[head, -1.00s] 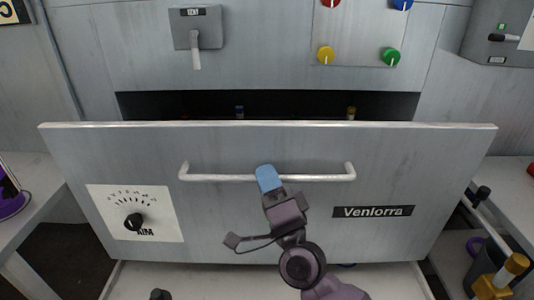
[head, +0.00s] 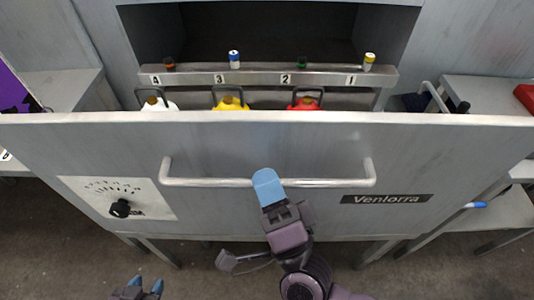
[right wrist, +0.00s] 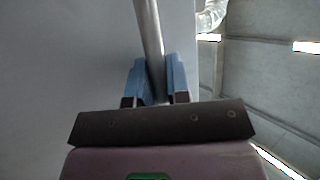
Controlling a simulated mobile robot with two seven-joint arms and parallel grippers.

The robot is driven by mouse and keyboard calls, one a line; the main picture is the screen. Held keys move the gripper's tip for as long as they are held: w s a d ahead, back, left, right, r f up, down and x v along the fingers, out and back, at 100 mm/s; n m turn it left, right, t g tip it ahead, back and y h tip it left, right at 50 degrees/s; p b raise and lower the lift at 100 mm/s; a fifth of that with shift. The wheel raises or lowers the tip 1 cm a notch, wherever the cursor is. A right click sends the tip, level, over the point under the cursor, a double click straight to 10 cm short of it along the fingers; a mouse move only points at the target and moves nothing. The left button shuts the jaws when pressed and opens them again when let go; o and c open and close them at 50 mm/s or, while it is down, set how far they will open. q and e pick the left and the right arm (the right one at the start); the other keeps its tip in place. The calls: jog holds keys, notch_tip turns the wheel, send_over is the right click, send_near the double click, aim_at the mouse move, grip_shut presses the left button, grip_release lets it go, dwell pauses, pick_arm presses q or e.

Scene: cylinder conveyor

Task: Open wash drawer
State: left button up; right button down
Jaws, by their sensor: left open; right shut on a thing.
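The wash drawer (head: 270,212) is a wide grey front with a dial at its left and a "Venlorra" label at its right. It stands pulled out from the cabinet. Its white bar handle (head: 330,183) runs across the front. My right gripper (head: 267,182) is shut on the handle near its middle; in the right wrist view the blue fingers (right wrist: 157,80) lie on both sides of the bar (right wrist: 150,40). My left gripper (head: 137,291) is open and empty at the bottom left, below the drawer front.
Behind the front stand containers with white, yellow (head: 231,103) and red (head: 306,103) tops. A rail (head: 262,78) numbered 4 to 1 with several small coloured caps is behind them. Side tables stand left and right (head: 490,100). Floor shows below the drawer.

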jog(key=shift+s, duration=0.85)
jog(key=c, duration=1.1)
grip_release()
jog(key=v, duration=1)
jog(key=shift+s+d+f+b, duration=0.2)
jog(key=shift+s+b, duration=0.1)
jog(key=shift+b, duration=0.05)
